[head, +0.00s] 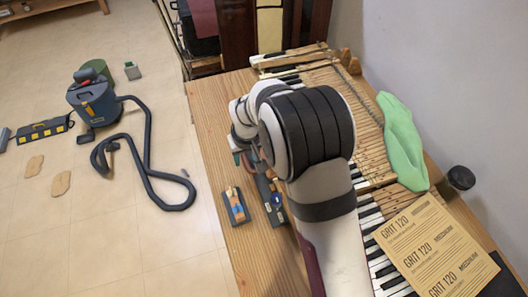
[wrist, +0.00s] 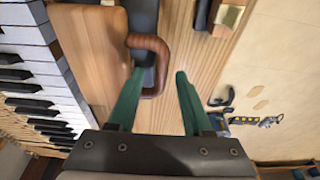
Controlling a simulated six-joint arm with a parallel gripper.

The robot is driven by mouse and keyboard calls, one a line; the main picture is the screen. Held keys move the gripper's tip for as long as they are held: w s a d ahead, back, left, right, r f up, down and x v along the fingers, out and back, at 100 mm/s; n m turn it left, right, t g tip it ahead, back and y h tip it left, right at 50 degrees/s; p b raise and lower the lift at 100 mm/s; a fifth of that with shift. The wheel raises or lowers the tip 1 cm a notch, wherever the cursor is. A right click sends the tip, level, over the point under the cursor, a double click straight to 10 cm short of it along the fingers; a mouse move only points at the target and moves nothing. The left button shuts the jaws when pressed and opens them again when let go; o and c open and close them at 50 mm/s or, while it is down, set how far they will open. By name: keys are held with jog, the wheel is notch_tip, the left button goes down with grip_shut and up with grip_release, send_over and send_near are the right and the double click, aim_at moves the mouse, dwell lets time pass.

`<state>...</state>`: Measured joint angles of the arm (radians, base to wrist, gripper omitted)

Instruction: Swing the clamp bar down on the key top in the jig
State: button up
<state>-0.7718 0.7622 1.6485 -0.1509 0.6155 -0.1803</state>
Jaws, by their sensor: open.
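In the wrist view my gripper (wrist: 160,74) is open, with two green fingers apart and wood tabletop between them. A brown, rounded, hook-shaped bar (wrist: 151,43) lies by the tip of the left finger, partly around a dark grey strip (wrist: 143,18). It looks like the clamp bar, but I cannot be sure. A flat wooden block (wrist: 92,45) lies left of it. I cannot make out the key top or tell whether finger and bar touch. In the head view my arm hides most of this spot.
Piano keys (wrist: 38,85) run along the left of the wrist view. In the head view, a dark tray with small coloured pieces (head: 236,205) lies on the workbench (head: 250,240). A green cloth (head: 400,140) and grit 120 sheets (head: 430,245) lie right of my arm.

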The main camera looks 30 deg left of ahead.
jog(key=shift+r, duration=3)
jog(key=shift+d+r, duration=0.15)
jog(key=shift+d, duration=0.05)
jog(key=s+d+r+m, duration=0.3)
jog(key=d+r, duration=0.1)
jog(key=d, duration=0.4)
jog(key=s+d+r+m+g, duration=0.1)
jog(key=s+d+r+m, duration=0.15)
jog(key=d, duration=0.45)
jog(key=s+d+r+m, duration=0.3)
jog(key=d+r, duration=0.2)
jog(key=d, duration=0.3)
jog(key=s+d+m, duration=0.3)
jog(key=s, duration=0.3)
jog(key=s+d+m, duration=0.3)
jog(key=s+d, duration=0.1)
jog(key=s, duration=0.3)
jog(key=shift+f+g, duration=0.35)
jog(key=shift+g, duration=0.05)
